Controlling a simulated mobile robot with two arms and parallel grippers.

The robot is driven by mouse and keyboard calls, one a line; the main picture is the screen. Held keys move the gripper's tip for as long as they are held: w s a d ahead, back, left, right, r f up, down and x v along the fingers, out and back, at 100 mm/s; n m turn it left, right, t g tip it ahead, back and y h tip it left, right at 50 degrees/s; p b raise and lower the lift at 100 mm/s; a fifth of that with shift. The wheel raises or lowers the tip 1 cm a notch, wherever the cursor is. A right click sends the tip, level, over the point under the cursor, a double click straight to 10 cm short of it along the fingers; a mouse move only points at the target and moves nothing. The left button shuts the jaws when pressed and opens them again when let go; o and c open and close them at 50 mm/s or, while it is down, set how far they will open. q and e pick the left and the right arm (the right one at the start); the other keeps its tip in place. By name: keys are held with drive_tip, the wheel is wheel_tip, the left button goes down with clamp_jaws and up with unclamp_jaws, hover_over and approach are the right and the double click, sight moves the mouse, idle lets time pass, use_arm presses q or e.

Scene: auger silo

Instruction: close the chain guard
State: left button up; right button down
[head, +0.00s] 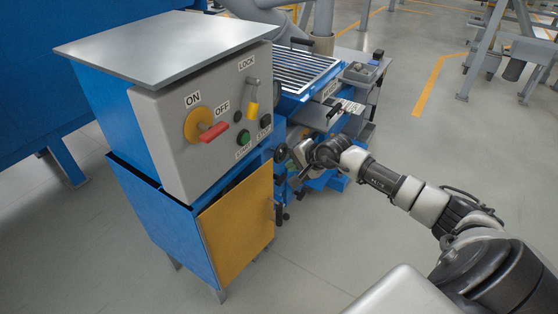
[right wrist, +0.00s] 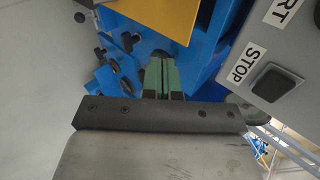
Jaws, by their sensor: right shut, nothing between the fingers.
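The yellow panel (head: 238,225), which looks like the chain guard, is on the front of the blue cabinet below the grey control box. It has a small handle at its right edge. A dark gap shows above its top edge; I cannot tell how far it stands open. It also shows in the right wrist view (right wrist: 160,14) at the top. My right gripper (head: 291,158) is just right of the cabinet, near the panel's upper right corner. In the wrist view its green fingers (right wrist: 163,75) are together and empty, apart from the panel. My left gripper is not in view.
The grey control box (head: 170,140) carries a red-handled ON/OFF switch (head: 213,131), a yellow-tipped LOCK lever (head: 252,105) and START and STOP buttons. A blue machine with a grille (head: 305,68) stands behind my gripper. The floor in front is clear.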

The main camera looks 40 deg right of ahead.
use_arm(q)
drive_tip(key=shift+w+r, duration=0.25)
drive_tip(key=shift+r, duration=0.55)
use_arm(e)
drive_tip(key=shift+w+a+f, duration=0.2)
drive_tip(key=shift+w+a, duration=0.05)
drive_tip(key=shift+w, duration=0.6)
drive_tip(key=shift+w+a+f, duration=0.2)
drive_tip(key=shift+w+a, duration=0.05)
drive_tip(key=shift+w, duration=0.6)
drive_tip(key=shift+w+a+f, duration=0.2)
drive_tip(key=shift+w+a, duration=0.05)
drive_tip(key=shift+w, duration=0.6)
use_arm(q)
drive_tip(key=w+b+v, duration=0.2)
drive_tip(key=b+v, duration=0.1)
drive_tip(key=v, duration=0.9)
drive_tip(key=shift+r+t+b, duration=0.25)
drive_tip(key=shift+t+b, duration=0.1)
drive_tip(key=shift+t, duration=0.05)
use_arm(e)
drive_tip(key=shift+w+a+n+y, duration=0.2)
drive_tip(key=shift+w+n+y, duration=0.15)
drive_tip(key=shift+w, duration=0.6)
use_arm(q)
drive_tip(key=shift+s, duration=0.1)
use_arm(e)
drive_tip(key=shift+s+d, duration=0.1)
